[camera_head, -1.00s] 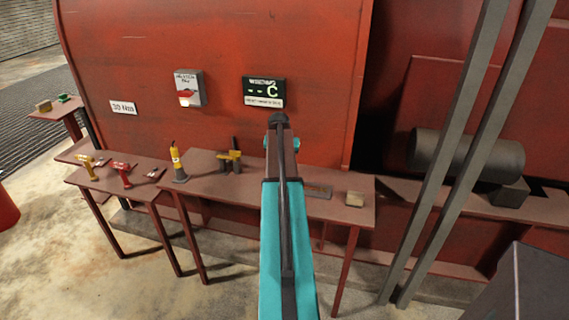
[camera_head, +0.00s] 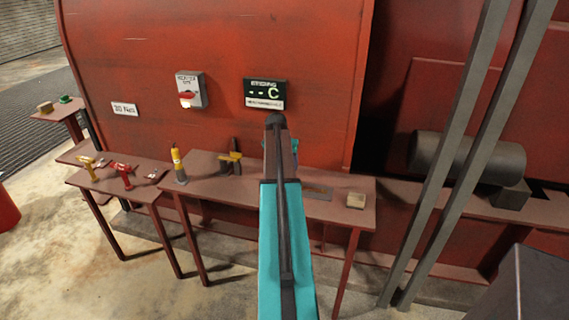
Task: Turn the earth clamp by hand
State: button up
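A yellow and dark clamp-like tool (camera_head: 231,160) stands on the bench, left of my arm; I take it for the earth clamp, but it is too small to be sure. My teal arm reaches forward over the bench from the bottom middle. Its forearm hides my gripper and whatever is directly in front of it. Only a small teal part of my wrist shows at the arm's right side. No fingertips show, and no contact with the tool is visible.
A lower bench at left holds a yellow drill (camera_head: 90,166) and a red drill (camera_head: 123,174). A grey switch box (camera_head: 190,90) and a display (camera_head: 264,94) are on the red wall. Slanted grey posts (camera_head: 455,150) stand at right.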

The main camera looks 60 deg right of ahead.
jog(key=shift+s, duration=0.1)
jog(key=shift+v, duration=1.05)
jog(key=b+v, duration=0.2)
jog(key=v, duration=0.9)
jog(key=shift+r, duration=0.25)
jog(key=shift+f, duration=0.1)
